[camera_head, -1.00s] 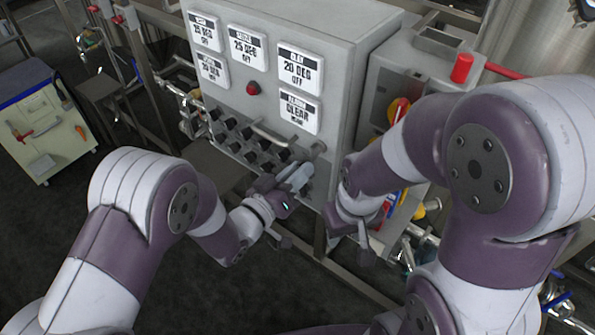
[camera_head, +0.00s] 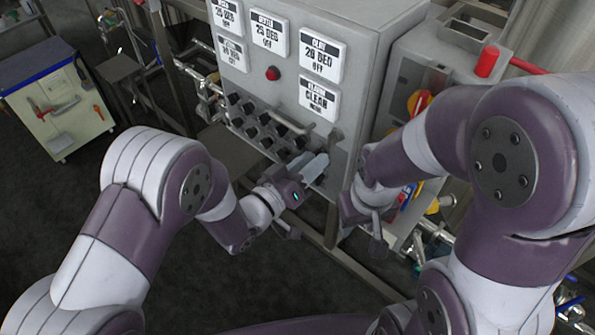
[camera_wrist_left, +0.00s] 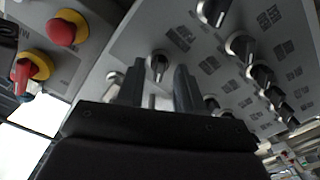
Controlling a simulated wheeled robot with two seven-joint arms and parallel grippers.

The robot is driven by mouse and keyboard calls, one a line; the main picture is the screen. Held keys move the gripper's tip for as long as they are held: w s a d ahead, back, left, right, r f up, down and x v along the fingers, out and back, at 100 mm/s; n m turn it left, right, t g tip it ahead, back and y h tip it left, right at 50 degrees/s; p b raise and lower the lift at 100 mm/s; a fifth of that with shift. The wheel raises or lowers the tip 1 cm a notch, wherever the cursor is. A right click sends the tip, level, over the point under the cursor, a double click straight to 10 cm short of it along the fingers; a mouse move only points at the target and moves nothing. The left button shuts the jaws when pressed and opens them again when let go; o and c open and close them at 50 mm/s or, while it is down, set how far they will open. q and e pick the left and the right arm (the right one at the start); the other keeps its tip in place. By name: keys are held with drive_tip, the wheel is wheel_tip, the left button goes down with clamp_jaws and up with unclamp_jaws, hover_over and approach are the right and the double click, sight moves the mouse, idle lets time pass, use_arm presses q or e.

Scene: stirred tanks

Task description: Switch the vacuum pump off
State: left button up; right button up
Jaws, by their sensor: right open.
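The grey control cabinet (camera_head: 345,110) carries rows of black rotary knobs (camera_head: 248,122) on the lower part of its front. My left gripper (camera_head: 312,168) is at the lower right of these knobs, its pale fingers pointing at the panel. In the left wrist view its two dark fingers (camera_wrist_left: 158,88) stand apart, with one black knob (camera_wrist_left: 158,64) showing between their tips. I cannot tell whether they touch it. The knob labels are too blurred to read, so I cannot tell which knob is the vacuum pump's. My right gripper (camera_head: 366,230) is open and empty, low beside the cabinet.
A red mushroom button (camera_wrist_left: 62,31) and a red-and-yellow rotary switch (camera_wrist_left: 32,68) lie left of the fingers. A horizontal handle (camera_head: 285,121) juts out near the knobs. A smaller grey box (camera_head: 430,62) stands right of the cabinet. A tool cart (camera_head: 58,105) stands far left.

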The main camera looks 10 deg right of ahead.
use_arm(q)
drive_tip(key=v, duration=1.1)
drive_tip(key=shift+s+a+b, duration=0.25)
drive_tip(key=shift+b, duration=0.2)
